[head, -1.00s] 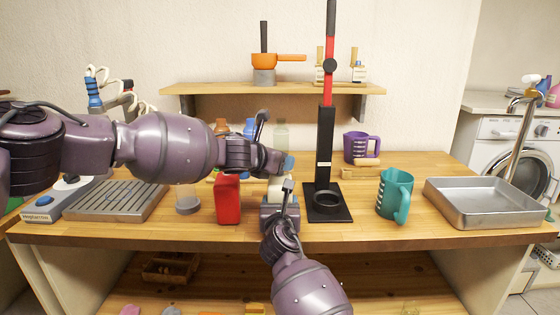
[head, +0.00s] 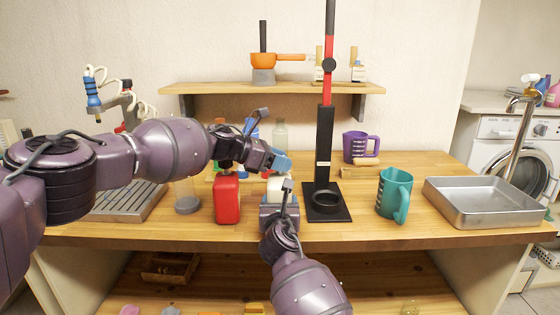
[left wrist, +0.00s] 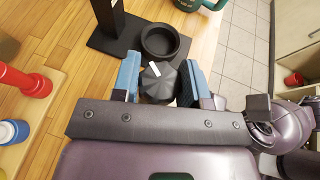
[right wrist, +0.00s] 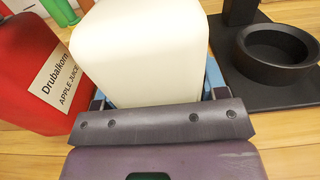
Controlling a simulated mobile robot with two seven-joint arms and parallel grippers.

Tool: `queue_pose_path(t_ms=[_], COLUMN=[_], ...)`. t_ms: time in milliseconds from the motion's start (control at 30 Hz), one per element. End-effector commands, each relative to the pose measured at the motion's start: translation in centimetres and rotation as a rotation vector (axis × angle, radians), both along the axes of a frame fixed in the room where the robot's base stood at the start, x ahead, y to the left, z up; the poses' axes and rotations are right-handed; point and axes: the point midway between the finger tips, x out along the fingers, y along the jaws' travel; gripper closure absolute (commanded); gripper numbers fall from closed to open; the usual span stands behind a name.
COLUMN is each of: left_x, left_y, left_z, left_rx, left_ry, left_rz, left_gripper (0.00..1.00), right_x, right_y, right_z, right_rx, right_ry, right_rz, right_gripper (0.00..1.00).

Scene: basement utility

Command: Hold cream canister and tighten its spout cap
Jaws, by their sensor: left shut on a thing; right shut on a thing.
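The cream canister (right wrist: 140,50) stands upright between the fingers of my right gripper (head: 280,200), which is shut on its body. In the head view the canister (head: 278,185) is mostly hidden by both grippers. The dark, ridged spout cap (left wrist: 158,84) lies between the blue fingers of my left gripper (left wrist: 160,80), which is shut on it. In the head view my left gripper (head: 281,163) is above the canister and hides the cap. The thread under the cap is hidden, so I cannot tell how tight it sits.
A red apple juice jug (head: 227,200) stands close to the left of the canister. A black press stand (head: 325,205) is just right. A teal mug (head: 394,192) and metal tray (head: 482,203) stand farther right. The bench front is clear.

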Motion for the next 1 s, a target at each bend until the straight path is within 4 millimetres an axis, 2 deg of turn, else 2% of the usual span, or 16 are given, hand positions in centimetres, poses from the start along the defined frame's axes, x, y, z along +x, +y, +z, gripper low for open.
queue_pose_path(t_ms=[500, 1000], left_x=[0.36, -0.07], left_y=[-0.18, -0.10], left_z=[0.82, 0.50], left_rx=[-0.005, -0.007], left_ry=[-0.013, -0.003], left_rz=[-0.161, -0.218], left_gripper=[0.83, 0.83], right_x=[-0.19, -0.16], right_y=[0.42, 0.30], right_z=[-0.22, -0.34], right_rx=[-0.006, -0.004], right_ry=[0.003, 0.006], right_rz=[0.007, 0.005], right_gripper=[0.70, 0.70])
